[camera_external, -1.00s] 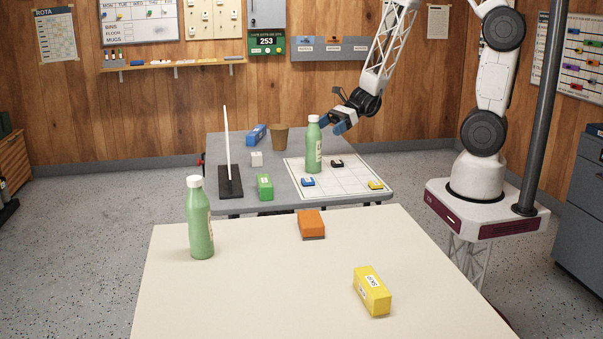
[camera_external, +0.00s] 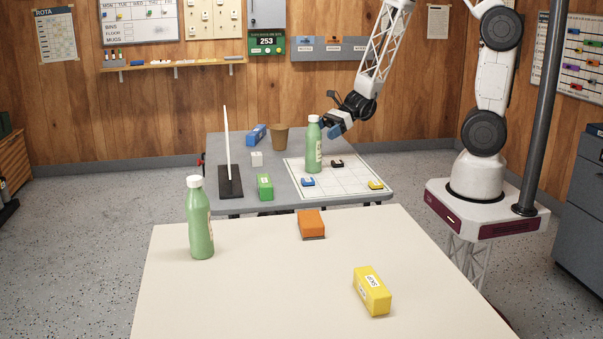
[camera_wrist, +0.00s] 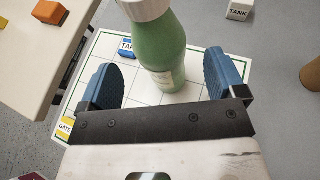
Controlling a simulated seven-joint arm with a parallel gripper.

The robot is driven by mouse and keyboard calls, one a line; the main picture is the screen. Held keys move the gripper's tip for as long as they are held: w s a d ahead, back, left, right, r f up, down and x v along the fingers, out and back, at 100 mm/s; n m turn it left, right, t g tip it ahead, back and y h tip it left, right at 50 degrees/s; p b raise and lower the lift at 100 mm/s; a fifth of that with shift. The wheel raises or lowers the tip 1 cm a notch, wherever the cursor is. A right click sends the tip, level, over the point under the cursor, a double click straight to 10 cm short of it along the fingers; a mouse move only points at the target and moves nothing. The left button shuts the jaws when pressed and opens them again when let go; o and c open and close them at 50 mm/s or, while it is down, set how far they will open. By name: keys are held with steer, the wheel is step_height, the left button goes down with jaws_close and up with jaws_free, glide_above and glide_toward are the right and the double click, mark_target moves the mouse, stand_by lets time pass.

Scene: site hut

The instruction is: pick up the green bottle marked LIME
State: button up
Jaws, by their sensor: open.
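A green bottle (camera_external: 314,147) with a white cap stands upright on the white grid mat on the grey table. It also shows in the wrist view (camera_wrist: 160,45), its label too small to read. A second similar green bottle (camera_external: 200,222) stands on the cream table in front; its label is not readable either. My gripper (camera_external: 333,127) is open beside the upper part of the bottle on the mat. In the wrist view my gripper's blue fingers (camera_wrist: 168,78) are apart, with the bottle showing in the gap between them. Whether either finger touches it I cannot tell.
The mat (camera_external: 345,180) holds small blue, black and yellow pieces. A thin white post on a black base (camera_external: 230,182), a green box (camera_external: 265,187), a white block (camera_external: 257,159), a blue box (camera_external: 257,134) and a brown cup (camera_external: 279,138) stand to the left.

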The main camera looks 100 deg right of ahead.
mark_target(316, 129)
steer(key=shift+w, duration=0.1)
steer(key=shift+f+x, duration=0.1)
steer(key=shift+x, duration=1.15)
steer(key=shift+f+x, duration=0.15)
steer(key=shift+x, duration=1.1)
steer(key=c, duration=1)
steer(key=shift+r, duration=0.15)
steer(key=shift+r, duration=1)
steer(key=shift+s+a+r, duration=0.15)
steer(key=shift+s+r, duration=0.4)
steer(key=shift+r, duration=0.1)
steer(key=s+a, duration=0.2)
steer(key=s, duration=0.5)
steer(key=s+a+r, duration=0.1)
steer(key=s+a, duration=0.1)
steer(key=s, duration=0.5)
steer(key=shift+a+r, duration=0.2)
steer(key=shift+a, duration=0.2)
steer(key=shift+s, duration=0.15)
